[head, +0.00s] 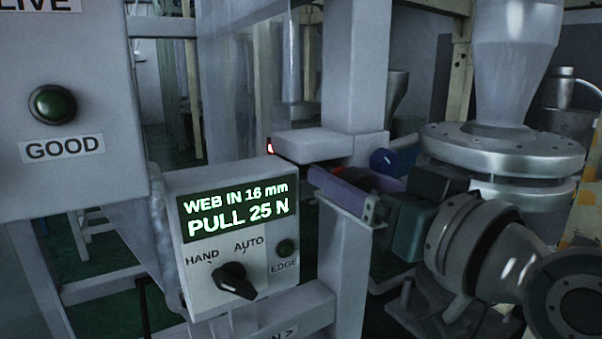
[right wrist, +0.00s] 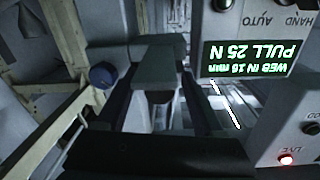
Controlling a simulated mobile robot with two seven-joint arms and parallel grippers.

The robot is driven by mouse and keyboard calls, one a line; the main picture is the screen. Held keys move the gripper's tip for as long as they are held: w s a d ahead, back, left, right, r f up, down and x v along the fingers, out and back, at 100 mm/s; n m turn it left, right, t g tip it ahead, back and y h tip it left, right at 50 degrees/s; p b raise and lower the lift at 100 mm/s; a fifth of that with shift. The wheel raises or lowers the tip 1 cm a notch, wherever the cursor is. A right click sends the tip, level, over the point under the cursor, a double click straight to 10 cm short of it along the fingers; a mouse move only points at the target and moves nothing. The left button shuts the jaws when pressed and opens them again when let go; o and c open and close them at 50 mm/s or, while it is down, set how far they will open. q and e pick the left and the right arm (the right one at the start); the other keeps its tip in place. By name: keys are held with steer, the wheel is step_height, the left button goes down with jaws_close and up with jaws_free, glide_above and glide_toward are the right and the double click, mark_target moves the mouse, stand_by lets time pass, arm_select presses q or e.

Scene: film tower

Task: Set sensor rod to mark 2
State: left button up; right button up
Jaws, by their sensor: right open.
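My right gripper (head: 338,188) reaches in from the right, below a pale bar-like block (head: 325,145) with a small red light at its left end. I cannot tell whether this block is the sensor rod's head. A blue knob (head: 383,160) sits close behind the gripper; it also shows in the right wrist view (right wrist: 103,75). In that view, my right gripper (right wrist: 155,95) is open, with a grey block (right wrist: 160,58) ahead of its fingers; I cannot tell whether they touch it. No rod marks are readable. My left gripper is not in view.
A control box (head: 232,240) reads "WEB IN 16 mm, PULL 25 N", with a HAND/AUTO knob (head: 232,280) and a dark EDGE lamp (head: 286,248). A cabinet (head: 80,200) with an unlit GOOD lamp stands left. A pale post (head: 355,65) rises behind.

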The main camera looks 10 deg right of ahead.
jaws_close()
stand_by(0.5)
stand_by(0.8)
